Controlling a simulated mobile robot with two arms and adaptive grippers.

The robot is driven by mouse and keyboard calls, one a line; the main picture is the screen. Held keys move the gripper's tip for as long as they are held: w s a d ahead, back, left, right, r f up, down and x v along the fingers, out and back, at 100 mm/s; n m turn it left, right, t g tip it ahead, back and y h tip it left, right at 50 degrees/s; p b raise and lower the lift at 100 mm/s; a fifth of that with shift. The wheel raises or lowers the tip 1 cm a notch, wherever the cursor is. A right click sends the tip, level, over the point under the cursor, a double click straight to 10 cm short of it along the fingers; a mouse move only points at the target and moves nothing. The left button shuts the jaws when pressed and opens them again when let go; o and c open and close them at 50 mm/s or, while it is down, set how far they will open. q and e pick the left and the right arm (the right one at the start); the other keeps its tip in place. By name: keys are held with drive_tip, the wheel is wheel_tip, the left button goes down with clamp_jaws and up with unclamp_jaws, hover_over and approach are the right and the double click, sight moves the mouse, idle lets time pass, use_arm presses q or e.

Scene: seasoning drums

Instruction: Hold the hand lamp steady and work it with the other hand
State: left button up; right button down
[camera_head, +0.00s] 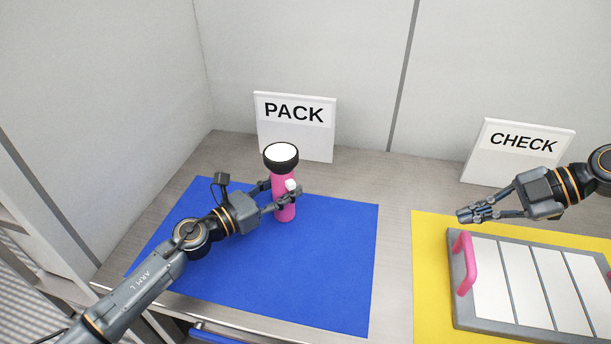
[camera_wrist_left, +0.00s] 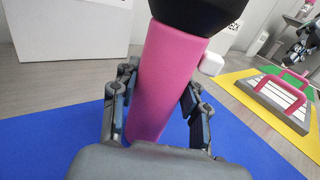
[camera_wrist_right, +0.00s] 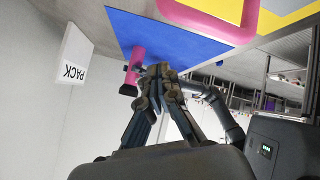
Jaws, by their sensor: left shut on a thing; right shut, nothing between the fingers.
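The hand lamp (camera_head: 284,204) has a pink body, a black head with a white lens and a white button on its side. It stands upright over the blue mat (camera_head: 335,265). My left gripper (camera_head: 283,200) is shut around the lamp's body; the left wrist view shows the pink body (camera_wrist_left: 160,75) between the fingers, with the white button (camera_wrist_left: 211,63) at its right. My right gripper (camera_head: 466,214) is shut and empty, above the yellow mat, well to the right of the lamp. The lamp also shows in the right wrist view (camera_wrist_right: 133,70).
A grey tray (camera_head: 456,290) with white panels and pink handles lies on the yellow mat (camera_head: 428,270). A PACK sign (camera_head: 296,140) stands behind the blue mat and a CHECK sign (camera_head: 500,170) behind the yellow one. The right half of the blue mat is clear.

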drive_tip(key=w+a+m+t+y, duration=0.1)
drive_tip(key=w+a+m+y, duration=0.1)
drive_tip(key=w+a+m, duration=0.45)
use_arm(q)
drive_tip(key=shift+a, duration=0.1)
use_arm(e)
drive_tip(key=y, duration=0.3)
approach(290, 184)
wheel_tip(290, 184, up, 2)
drive_tip(key=d, duration=0.3)
drive_tip(key=shift+s+a+r, duration=0.1)
drive_tip(key=shift+s+r, duration=0.05)
drive_tip(key=shift+s, duration=0.15)
drive_tip(key=x, duration=1)
